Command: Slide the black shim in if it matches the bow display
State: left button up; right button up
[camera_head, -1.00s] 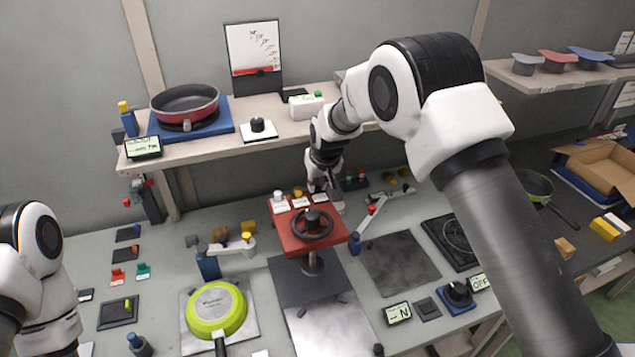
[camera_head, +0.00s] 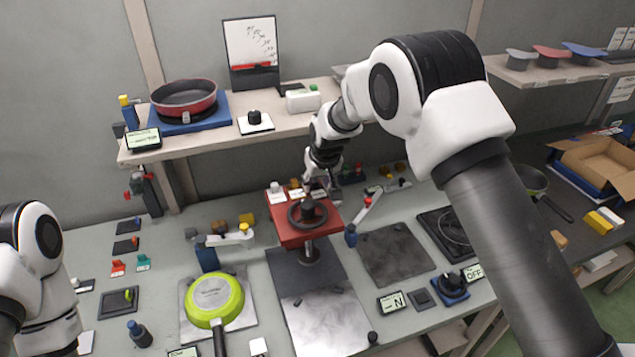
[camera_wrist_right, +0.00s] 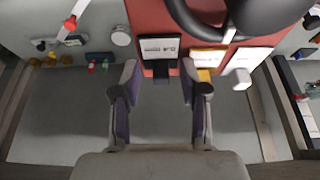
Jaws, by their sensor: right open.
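In the right wrist view, a small black piece (camera_wrist_right: 165,73), apparently the black shim, projects from the edge of the red fixture below a printed card (camera_wrist_right: 160,47). My right gripper (camera_wrist_right: 160,100) is open, with one purple-padded finger on either side of the black piece and a gap on both sides. In the head view, my right gripper (camera_head: 323,187) is at the back right of the red fixture (camera_head: 290,232). A small display (camera_head: 143,139) stands on the shelf; its text is too small to read, and I cannot tell whether it is the bow display. My left gripper is out of view.
A black handwheel (camera_head: 307,212) is on top of the red fixture. White (camera_wrist_right: 242,78) and yellow (camera_wrist_right: 204,75) pieces sit beside the black one. A green pan (camera_head: 214,297) is left of the fixture, and a red pan (camera_head: 184,98) stands on the shelf. A dark mat (camera_head: 394,257) is bare.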

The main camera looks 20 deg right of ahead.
jog(key=v, duration=1.1)
jog(key=shift+s+r, duration=0.2)
jog(key=shift+r, duration=0.1)
jog(key=shift+w, duration=0.1)
